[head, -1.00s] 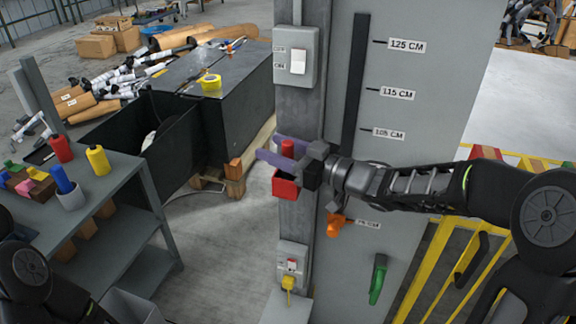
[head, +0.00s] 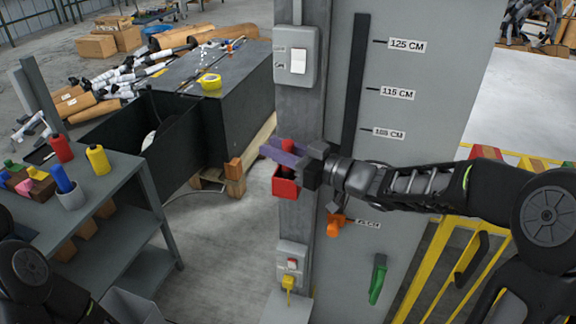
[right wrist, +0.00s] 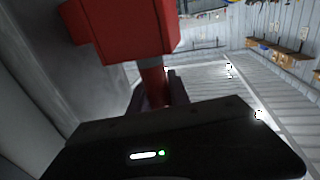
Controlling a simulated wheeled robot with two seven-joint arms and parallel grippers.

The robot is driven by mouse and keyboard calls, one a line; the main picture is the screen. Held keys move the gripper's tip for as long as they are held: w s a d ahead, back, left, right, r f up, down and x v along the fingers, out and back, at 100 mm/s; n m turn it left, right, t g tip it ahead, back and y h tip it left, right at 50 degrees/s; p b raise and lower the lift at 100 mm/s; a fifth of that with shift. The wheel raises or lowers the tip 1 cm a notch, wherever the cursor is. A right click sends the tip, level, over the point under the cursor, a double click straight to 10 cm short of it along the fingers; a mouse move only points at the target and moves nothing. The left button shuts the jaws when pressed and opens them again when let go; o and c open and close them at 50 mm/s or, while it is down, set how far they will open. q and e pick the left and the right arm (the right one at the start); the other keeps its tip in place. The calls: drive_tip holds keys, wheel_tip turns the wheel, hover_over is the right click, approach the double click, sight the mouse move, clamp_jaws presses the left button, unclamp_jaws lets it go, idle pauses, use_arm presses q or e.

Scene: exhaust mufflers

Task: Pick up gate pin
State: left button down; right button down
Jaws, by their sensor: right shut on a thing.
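The gate pin (head: 288,145) is a red cylinder whose top shows above my right gripper's fingers. My right gripper (head: 283,157) has its purple fingers closed around it, just above a red box-shaped holder (head: 286,186) on the grey post. In the right wrist view the pin (right wrist: 153,82) lies between the dark fingertips, with the red holder (right wrist: 122,28) close against it. I cannot tell whether the pin's lower end is inside the holder. My left gripper is out of view; only part of that arm shows at lower left.
The grey post (head: 302,130) carries a switch box (head: 296,57) above and a socket box (head: 291,262) below. An orange handle (head: 335,226) and a green handle (head: 378,279) are on the panel to the right. A shelf unit (head: 120,192) stands left.

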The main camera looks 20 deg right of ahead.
drive_tip(key=shift+r, duration=0.1)
idle(0.4)
wheel_tip(320, 180, up, 10)
drive_tip(key=p, duration=0.1)
idle(0.4)
idle(0.5)
